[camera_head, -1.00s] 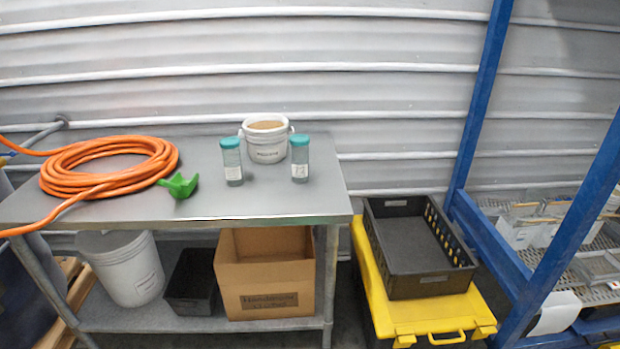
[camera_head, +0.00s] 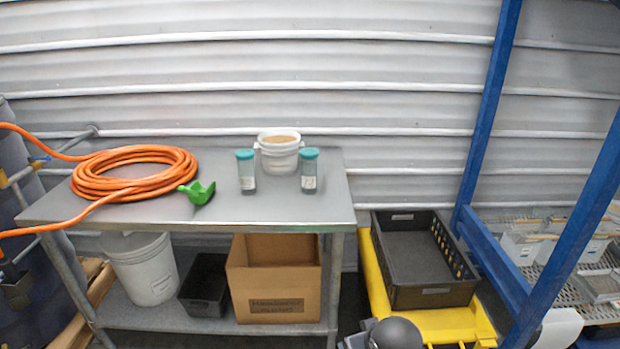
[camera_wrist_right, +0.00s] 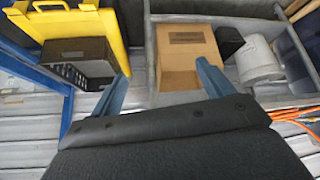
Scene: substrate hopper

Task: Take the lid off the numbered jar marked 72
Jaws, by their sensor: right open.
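Two clear jars with teal lids stand upright on the metal table: a left jar (camera_head: 246,178) and a right jar (camera_head: 309,178). Both lids, the left lid (camera_head: 245,154) and the right lid (camera_head: 309,153), are on. Each jar has a white label, too small to read, so I cannot tell which is marked 72. In the right wrist view my right gripper (camera_wrist_right: 163,75) is open, with nothing between its fingers, and no jar shows there. My left gripper is not in view.
The metal table (camera_head: 260,212) also holds an orange hose (camera_head: 135,173), a green scoop (camera_head: 198,193) and a white bucket (camera_head: 280,160) behind the jars. A cardboard box (camera_head: 273,290) is on the lower shelf. A black crate (camera_head: 425,265) sits on a yellow case at right, beside a blue frame (camera_head: 486,110).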

